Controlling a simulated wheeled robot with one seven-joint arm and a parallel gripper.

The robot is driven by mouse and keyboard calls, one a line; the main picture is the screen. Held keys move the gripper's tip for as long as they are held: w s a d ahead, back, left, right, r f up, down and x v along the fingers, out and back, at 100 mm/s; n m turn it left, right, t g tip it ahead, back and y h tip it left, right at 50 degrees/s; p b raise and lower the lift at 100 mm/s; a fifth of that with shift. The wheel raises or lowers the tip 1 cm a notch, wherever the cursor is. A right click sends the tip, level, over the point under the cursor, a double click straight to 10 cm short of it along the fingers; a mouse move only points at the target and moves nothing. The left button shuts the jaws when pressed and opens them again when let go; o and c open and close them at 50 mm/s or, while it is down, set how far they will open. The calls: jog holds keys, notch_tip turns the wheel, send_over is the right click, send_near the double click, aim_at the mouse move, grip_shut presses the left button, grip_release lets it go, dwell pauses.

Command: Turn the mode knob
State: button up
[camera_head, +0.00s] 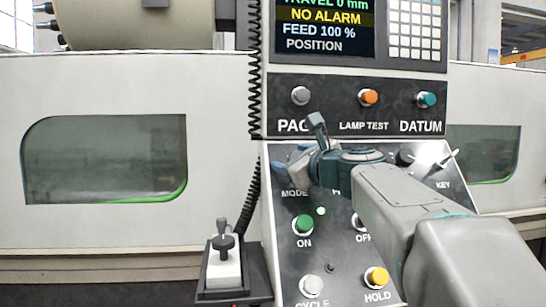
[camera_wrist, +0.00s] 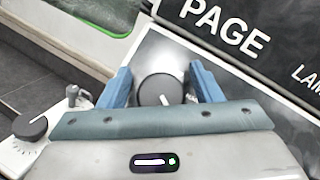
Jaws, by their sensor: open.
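The mode knob (camera_wrist: 156,88) is a dark round dial with a white pointer line, seen in the wrist view on the sloped black panel. My gripper (camera_wrist: 160,76) is open, with one blue finger on each side of the knob. I cannot tell whether either finger touches it. The pointer line points down and slightly right in that picture. In the head view my gripper (camera_head: 291,172) is over the panel just above the MODE label, and the knob is hidden behind it.
The panel also bears a green ON button (camera_head: 303,224), a yellow HOLD button (camera_head: 376,277), a dark knob (camera_head: 405,158) and a key switch (camera_head: 446,160). A handheld box with a dial (camera_head: 223,262) stands at the left. The PAGE button (camera_head: 300,96) is above.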

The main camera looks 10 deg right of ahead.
jog(key=c, duration=1)
